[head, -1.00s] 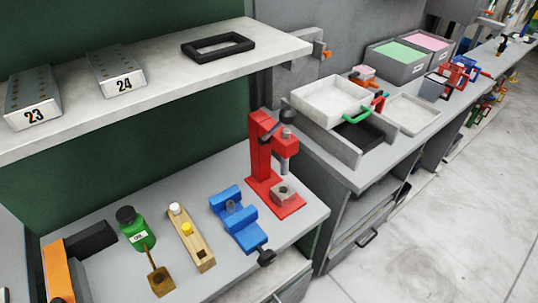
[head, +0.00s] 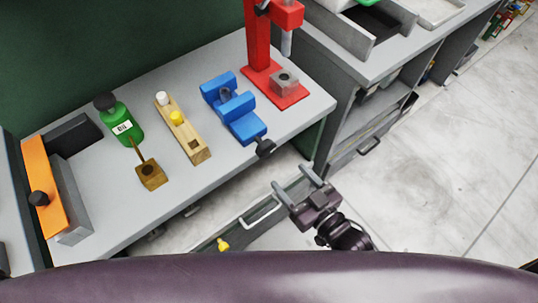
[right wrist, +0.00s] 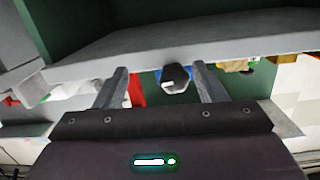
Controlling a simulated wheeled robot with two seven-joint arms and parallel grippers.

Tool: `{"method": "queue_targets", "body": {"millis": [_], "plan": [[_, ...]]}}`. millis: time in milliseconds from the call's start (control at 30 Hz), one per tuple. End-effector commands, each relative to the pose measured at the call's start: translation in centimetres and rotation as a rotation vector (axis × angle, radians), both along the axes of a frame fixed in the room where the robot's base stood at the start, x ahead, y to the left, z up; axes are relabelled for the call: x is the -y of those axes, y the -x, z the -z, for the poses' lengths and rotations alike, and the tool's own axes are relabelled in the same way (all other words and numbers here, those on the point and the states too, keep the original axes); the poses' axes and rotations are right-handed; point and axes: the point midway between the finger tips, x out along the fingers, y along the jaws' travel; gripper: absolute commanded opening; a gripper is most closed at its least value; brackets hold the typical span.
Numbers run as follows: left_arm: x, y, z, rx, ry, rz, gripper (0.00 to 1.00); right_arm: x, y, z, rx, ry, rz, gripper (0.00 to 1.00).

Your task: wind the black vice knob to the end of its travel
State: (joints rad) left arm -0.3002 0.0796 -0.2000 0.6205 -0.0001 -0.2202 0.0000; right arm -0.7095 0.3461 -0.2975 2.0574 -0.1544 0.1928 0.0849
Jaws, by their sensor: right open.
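The blue vice (head: 232,106) stands on the grey workbench, near its front edge. Its black knob (head: 265,147) sticks out past that edge toward me. My right gripper (head: 293,182) is open and empty, in front of the bench and below and right of the knob in the head view. In the right wrist view the black knob (right wrist: 175,78) shows between my two spread fingers (right wrist: 162,85), beyond their tips, with a bit of blue vice behind it. The gripper and knob look apart. My left gripper is not in view.
A red press (head: 275,85) stands right of the vice. A drawer handle (head: 262,213) lies below the bench edge.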

Motion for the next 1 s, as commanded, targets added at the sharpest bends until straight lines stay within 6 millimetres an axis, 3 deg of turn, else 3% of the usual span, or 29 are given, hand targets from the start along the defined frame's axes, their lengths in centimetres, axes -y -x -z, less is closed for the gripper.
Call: {"method": "queue_targets", "body": {"millis": [100,200,700,1000], "plan": [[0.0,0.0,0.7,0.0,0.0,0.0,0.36,-1.0,0.4,-3.2,0.061,-0.047,-0.026,0.65],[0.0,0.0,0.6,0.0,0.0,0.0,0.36,-1.4,0.3,-4.4,0.081,-0.061,-0.032,0.65],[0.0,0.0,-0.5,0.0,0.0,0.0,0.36,-5.3,-5.3,-4.5,0.082,-0.06,-0.031,0.65],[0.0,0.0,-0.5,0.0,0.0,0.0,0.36,-5.8,-5.8,-4.3,0.08,-0.06,-0.032,0.65]]}}
